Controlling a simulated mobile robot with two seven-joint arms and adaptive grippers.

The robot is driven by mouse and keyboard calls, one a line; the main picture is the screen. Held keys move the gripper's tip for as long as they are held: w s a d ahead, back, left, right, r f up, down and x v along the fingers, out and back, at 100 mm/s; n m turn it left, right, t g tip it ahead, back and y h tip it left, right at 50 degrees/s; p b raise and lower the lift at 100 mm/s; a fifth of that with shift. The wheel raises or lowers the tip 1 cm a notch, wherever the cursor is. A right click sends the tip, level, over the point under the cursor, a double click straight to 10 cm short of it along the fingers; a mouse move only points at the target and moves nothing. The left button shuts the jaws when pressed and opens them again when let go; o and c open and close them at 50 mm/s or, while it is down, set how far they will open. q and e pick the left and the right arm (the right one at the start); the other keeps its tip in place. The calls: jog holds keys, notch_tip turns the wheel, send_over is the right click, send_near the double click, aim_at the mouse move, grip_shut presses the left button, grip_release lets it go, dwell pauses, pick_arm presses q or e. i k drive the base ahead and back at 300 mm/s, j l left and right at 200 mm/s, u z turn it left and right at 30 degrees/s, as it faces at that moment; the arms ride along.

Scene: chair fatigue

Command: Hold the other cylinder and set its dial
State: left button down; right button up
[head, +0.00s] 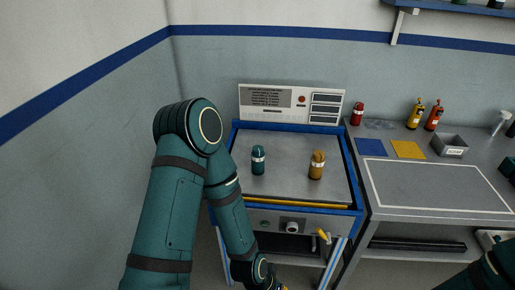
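Two short upright cylinders with pale bands stand apart on the grey top plate of the blue-framed test machine (285,188): a teal cylinder (258,160) at left and an orange cylinder (317,165) at right. No dial can be made out on either at this size. A round knob (292,227) sits on the machine's front panel, with a yellow handle (323,235) to its right. My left arm bends down in front of the machine's left side, and its gripper is cut off at the bottom edge. My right arm shows only at the bottom right corner, its gripper out of view. No gripper touches either cylinder.
A control panel (291,103) stands behind the plate. The bench (395,214) at right holds a red cylinder (357,113), a yellow bottle (415,114), an orange-red bottle (433,115), a blue mat (371,147), a yellow mat (408,150) and a grey bin (451,150). Its outlined front area is clear.

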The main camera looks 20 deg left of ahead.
aim_at(259, 150)
jog(key=i+j+u, duration=0.6)
jog(key=i, duration=0.2)
